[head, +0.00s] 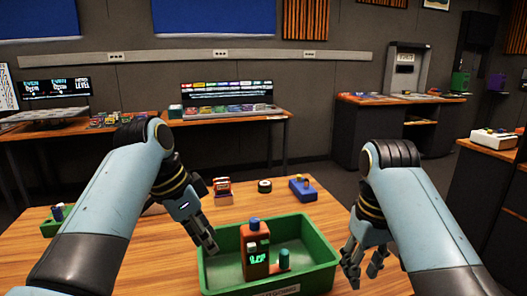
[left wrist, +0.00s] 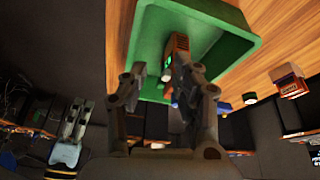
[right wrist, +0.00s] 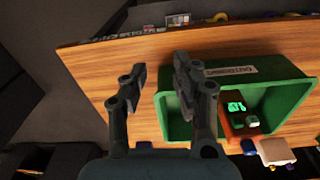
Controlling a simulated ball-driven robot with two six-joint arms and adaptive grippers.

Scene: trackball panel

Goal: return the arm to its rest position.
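My left gripper (head: 207,240) hangs at the left rim of a green bin (head: 328,277) in the head view. In the left wrist view its fingers (left wrist: 160,78) are apart with no object clearly held; the bin (left wrist: 240,52) and an orange device lie beyond them. My right gripper (head: 361,266) is beside the bin's right side. In the right wrist view its fingers (right wrist: 158,72) are apart and empty, the bin (right wrist: 245,72) just right of them. Both arms are bent, reaching forward over the wooden table.
In the bin stand an orange device (head: 256,262) with a green display and a small green piece (head: 283,259). Behind it on the table (head: 330,210) are a blue block (head: 302,189), a round dark item (head: 265,186) and a red-and-white item (head: 222,187). A counter stands at right.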

